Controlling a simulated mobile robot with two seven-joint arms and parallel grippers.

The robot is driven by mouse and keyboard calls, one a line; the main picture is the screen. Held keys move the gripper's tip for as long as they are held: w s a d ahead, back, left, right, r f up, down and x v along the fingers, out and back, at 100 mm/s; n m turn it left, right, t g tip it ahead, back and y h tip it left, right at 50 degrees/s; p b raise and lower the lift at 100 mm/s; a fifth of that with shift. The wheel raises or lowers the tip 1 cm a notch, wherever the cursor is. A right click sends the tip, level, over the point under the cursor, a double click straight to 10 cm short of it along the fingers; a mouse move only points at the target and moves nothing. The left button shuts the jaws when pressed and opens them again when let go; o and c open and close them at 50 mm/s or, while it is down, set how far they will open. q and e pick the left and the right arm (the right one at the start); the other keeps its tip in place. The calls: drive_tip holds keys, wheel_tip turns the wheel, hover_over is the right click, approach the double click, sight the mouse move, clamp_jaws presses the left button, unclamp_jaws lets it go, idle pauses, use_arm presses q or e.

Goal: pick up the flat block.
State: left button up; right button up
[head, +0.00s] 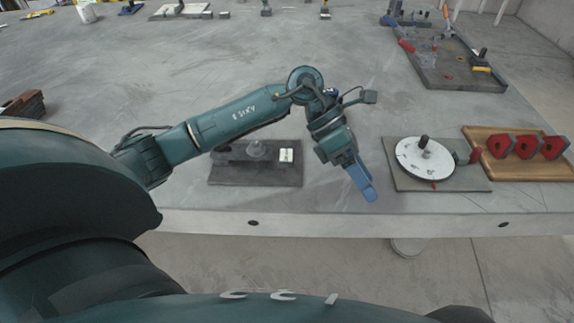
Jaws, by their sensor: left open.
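I cannot tell for sure which thing is the flat block. A small pale block (286,155) with dark marks sits at the right side of a dark grey plate (255,177) near the table's front edge. My left gripper (366,191) has blue fingers that point down and to the right. It is right of the dark plate and left of the dial board, near the table's front edge. It is open, and nothing shows between its fingers. My right gripper is not in view.
A grey board (400,178) carries a white round dial (424,159) with a black knob. Right of it, a wooden tray (540,173) holds red blocks (527,147). A dark tray (455,75) with tools stands at the back right. The table's middle is clear.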

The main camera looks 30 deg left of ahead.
use_arm(q)
drive_tip(key=w+a+t+y+b, duration=0.1)
drive_tip(key=w+a+y, duration=0.15)
drive_tip(key=a, duration=0.35)
drive_tip(key=w+a+y, duration=0.2)
drive_tip(key=a+y, duration=0.2)
drive_tip(key=a, duration=0.2)
drive_tip(key=y, duration=0.3)
hover_over(286, 155)
wheel_tip(286, 155, down, 3)
drive_tip(key=shift+s+d+f+t+b, duration=0.1)
drive_tip(key=shift+s+d+t+b, duration=0.05)
drive_tip(key=shift+t+b, duration=0.25)
drive_tip(key=shift+w+f, duration=0.15)
drive_tip(key=shift+f, duration=1.35)
drive_tip(key=shift+w+f, duration=0.1)
drive_tip(key=shift+f, duration=1.4)
drive_tip(key=shift+c, duration=0.2)
drive_tip(key=c, duration=1.2)
